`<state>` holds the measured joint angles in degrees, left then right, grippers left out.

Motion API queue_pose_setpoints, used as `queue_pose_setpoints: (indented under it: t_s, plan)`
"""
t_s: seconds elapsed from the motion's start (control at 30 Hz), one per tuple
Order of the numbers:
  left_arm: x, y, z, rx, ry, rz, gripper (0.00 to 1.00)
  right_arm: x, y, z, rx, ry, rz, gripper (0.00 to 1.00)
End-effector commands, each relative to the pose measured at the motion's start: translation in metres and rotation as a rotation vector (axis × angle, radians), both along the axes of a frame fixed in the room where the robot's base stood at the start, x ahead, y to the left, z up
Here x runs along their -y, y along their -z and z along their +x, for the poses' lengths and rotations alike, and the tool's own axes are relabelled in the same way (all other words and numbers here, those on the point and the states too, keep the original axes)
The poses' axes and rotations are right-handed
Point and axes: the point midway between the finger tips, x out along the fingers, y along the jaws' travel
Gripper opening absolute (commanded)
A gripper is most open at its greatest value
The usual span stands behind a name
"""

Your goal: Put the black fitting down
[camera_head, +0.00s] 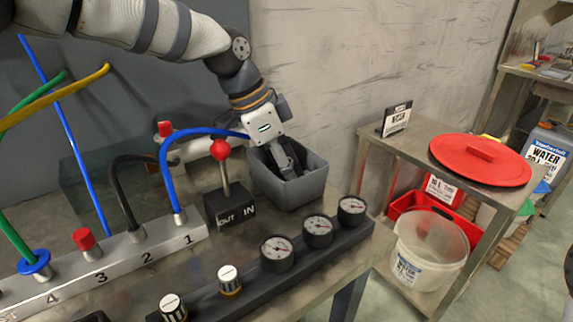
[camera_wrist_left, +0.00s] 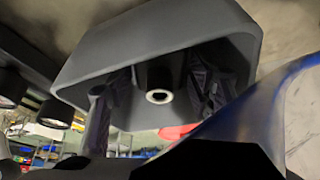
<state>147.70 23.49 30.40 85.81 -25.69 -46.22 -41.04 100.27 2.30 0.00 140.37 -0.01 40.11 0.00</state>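The black fitting (camera_wrist_left: 158,82) shows in the left wrist view inside the grey bin (camera_wrist_left: 160,32), its pale ringed end facing the camera. In the head view the bin (camera_head: 292,190) stands on the bench, and its wall and my gripper hide the fitting. My left gripper (camera_head: 292,160) reaches down into the bin. In the left wrist view its fingers (camera_wrist_left: 158,92) stand apart on either side of the fitting, with narrow dark gaps. Whether the fitting rests on the bin floor is hard to tell. My right gripper is not in view.
A lever with a red ball (camera_head: 221,150) on an OUT/IN block stands left of the bin. A blue hose (camera_head: 165,160) arches close to my left gripper. Gauges (camera_head: 318,230) line the bench front. A side table with a red lid (camera_head: 480,158) stands right, beyond a floor gap.

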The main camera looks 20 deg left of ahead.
Motion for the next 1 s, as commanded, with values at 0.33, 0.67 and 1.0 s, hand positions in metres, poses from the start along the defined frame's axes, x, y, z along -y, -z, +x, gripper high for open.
queue_pose_setpoints:
  t_s: [0.33,0.67,1.0]
  plan:
    - [-0.020,-0.062,-0.011,0.009,-0.003,-0.002,0.46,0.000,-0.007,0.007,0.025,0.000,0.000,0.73]
    - [-0.039,-0.112,-0.022,0.001,0.000,0.000,0.46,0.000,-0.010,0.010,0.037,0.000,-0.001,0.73]
    - [-0.040,-0.113,-0.023,-0.002,0.000,0.000,0.46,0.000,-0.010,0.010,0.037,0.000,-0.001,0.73]
